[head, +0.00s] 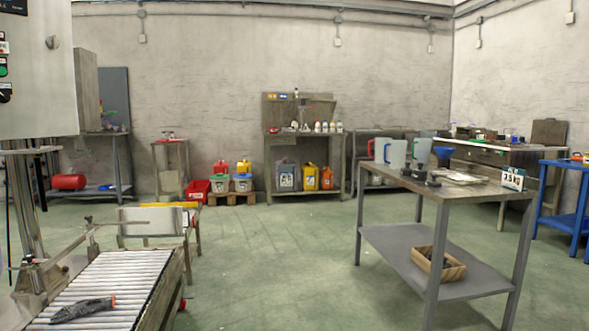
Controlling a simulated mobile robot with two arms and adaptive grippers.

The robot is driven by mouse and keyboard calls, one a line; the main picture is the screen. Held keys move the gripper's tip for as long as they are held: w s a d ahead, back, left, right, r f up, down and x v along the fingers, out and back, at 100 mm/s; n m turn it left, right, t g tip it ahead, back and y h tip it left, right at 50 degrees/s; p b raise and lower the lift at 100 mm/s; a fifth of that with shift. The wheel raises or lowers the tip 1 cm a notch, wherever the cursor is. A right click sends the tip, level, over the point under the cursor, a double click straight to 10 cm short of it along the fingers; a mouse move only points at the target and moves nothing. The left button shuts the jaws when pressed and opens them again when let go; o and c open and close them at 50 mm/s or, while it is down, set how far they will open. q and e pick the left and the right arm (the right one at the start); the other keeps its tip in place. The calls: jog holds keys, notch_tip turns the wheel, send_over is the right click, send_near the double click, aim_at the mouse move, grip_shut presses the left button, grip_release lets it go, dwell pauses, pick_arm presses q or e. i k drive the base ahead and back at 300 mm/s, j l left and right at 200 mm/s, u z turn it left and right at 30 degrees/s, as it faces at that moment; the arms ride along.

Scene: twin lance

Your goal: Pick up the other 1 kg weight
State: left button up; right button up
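Small dark objects that look like weights (433,180) stand on the near-left part of the top of a grey metal table (470,190) at the right. They are too small to read any mass on them. A small wooden box (439,264) with dark contents, not clear enough to name, sits on the table's lower shelf. A sign reading about 3.5 KG (513,179) stands at the table's right edge. Neither of my grippers is in view.
Translucent jugs (396,155) with coloured handles stand behind the dark objects. A roller conveyor (110,285) with a dark tool (82,310) on it is at the lower left. Green floor is clear between conveyor and table. A blue table (570,222) stands far right.

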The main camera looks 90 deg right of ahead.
aim_at(406, 171)
jog(key=z, duration=3.5)
